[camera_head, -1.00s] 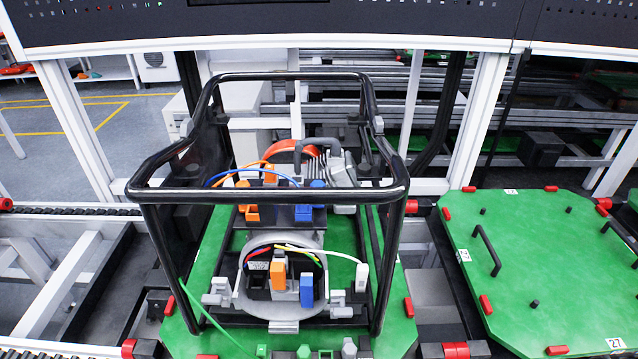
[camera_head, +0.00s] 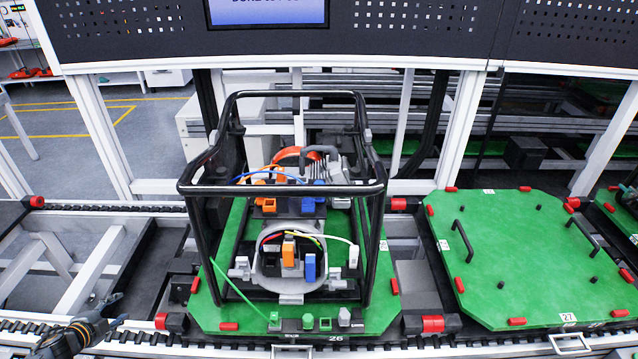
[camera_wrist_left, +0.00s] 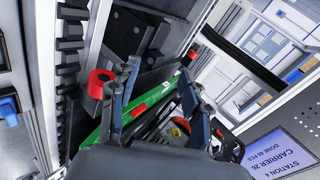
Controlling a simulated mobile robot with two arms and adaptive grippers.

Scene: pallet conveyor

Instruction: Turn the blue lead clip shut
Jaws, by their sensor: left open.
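A blue clip (camera_head: 309,267) stands upright at the front of the grey terminal housing, right of an orange clip (camera_head: 289,250). A second pair sits further back: an orange clip (camera_head: 269,205) and a blue clip (camera_head: 306,211), with a blue wire looping nearby. Which blue clip is the lead clip is not plain. My left gripper (camera_head: 112,310) is low at the left edge, open and empty, well apart from the clips. In the left wrist view my open fingers (camera_wrist_left: 160,75) frame the green carrier. The clips cannot be made out there. My right gripper is not in view.
A black tube frame (camera_head: 280,190) surrounds the unit on the green pallet (camera_head: 235,315). Several small parts stand at the pallet's front edge. An empty green pallet (camera_head: 520,290) with handles lies to the right. A dark panel with a screen (camera_head: 265,10) hangs above.

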